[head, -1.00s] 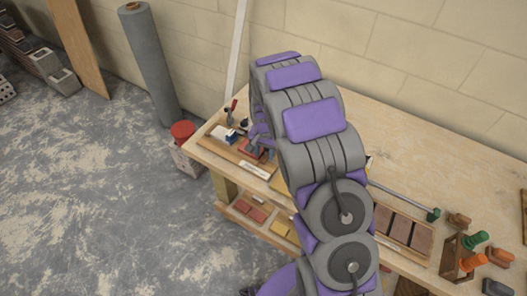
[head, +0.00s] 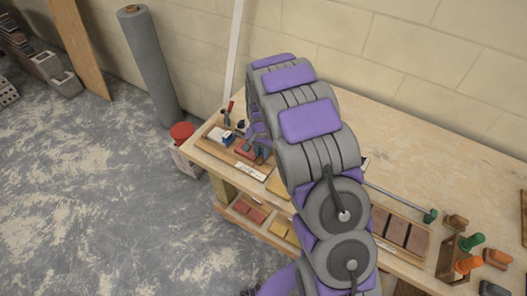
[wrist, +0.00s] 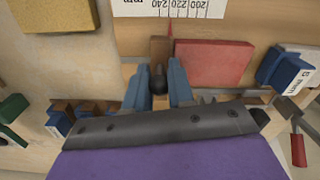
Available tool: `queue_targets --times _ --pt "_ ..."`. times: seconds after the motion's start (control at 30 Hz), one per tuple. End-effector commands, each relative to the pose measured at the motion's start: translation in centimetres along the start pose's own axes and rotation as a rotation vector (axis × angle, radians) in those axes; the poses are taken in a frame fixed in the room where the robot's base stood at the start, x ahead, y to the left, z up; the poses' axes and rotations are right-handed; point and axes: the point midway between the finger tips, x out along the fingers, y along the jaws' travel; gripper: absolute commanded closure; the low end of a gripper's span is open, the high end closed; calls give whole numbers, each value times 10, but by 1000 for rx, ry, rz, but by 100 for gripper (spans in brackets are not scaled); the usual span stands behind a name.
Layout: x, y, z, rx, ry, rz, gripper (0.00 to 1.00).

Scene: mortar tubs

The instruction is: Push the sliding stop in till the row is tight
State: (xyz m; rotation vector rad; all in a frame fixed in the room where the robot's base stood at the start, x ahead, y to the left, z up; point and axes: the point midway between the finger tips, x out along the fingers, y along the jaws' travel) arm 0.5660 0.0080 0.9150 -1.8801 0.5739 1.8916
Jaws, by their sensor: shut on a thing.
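In the wrist view the sliding stop (wrist: 161,49) is a small brown wooden block with a dark round knob (wrist: 158,84) and a thin red pointer at a printed scale (wrist: 185,9). My gripper (wrist: 158,90) has its blue fingers shut on the knob, one on each side. A red block (wrist: 213,63) lies just right of the stop; I cannot tell if they touch. A blue block (wrist: 284,70) with a white label stands close to the red block's right. In the head view my gripper (head: 262,143) is beside the red block (head: 244,150), and my arm hides the stop.
A red-handled clamp (wrist: 298,148) stands at the lower right of the wrist view. A green block (wrist: 12,112) and another blue block (wrist: 59,122) lie at left. The workbench (head: 420,140) is bare toward the wall. A grey roll (head: 150,70) stands behind its left end.

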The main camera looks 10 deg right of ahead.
Motion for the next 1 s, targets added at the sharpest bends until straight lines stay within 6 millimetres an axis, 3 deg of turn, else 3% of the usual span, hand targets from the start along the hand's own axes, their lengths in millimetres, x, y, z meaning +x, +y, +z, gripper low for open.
queue_targets --times 0.23,0.53,0.57,0.6,0.8,1.0 --pt "-3 -37 -10 -3 13 -6 99" --pt "-2 -40 -9 -2 12 -6 99" --pt "-2 -40 -9 -2 12 -6 76" --pt "-2 -40 -9 -2 12 -6 72" --pt "-2 -39 -8 -1 10 -5 53" --pt "-2 -39 -7 -1 9 -4 53"
